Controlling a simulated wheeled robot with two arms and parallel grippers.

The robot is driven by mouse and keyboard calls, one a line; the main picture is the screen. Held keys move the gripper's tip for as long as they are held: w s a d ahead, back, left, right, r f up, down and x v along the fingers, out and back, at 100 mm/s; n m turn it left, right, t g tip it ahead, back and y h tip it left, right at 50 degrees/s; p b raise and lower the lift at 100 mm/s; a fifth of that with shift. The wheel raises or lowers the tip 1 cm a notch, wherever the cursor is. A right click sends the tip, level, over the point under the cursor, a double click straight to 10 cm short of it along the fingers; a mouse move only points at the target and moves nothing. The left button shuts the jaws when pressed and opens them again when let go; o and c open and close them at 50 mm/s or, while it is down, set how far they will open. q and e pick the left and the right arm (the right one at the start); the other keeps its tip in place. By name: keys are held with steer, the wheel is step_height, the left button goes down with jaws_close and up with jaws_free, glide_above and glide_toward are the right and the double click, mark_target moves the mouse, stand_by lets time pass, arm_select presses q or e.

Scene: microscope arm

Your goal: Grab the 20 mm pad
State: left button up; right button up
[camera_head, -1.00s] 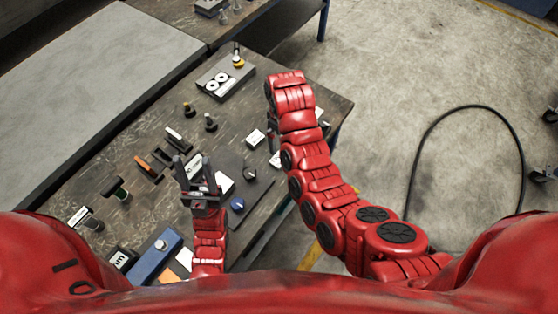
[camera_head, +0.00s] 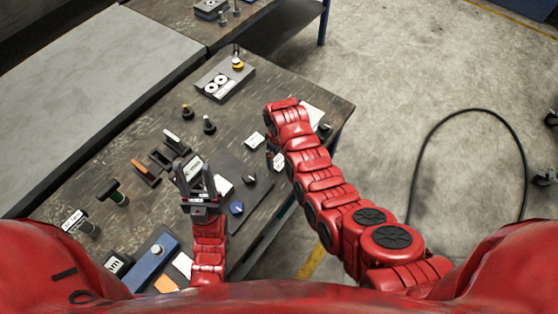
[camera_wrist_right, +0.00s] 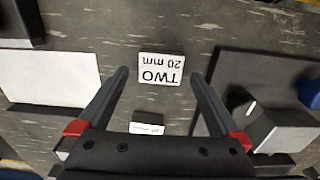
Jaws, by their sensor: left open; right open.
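My left gripper (camera_head: 197,172) is open and empty over the table, left of the dark plate.
A dark plate (camera_head: 245,166) with a black knob (camera_head: 250,179) and a blue knob (camera_head: 236,207) sits between the grippers. A white panel (camera_wrist_right: 53,78) lies left in the wrist view.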

mark_target(279, 163)
steer(key=shift+f, duration=1.25)
jaws_close()
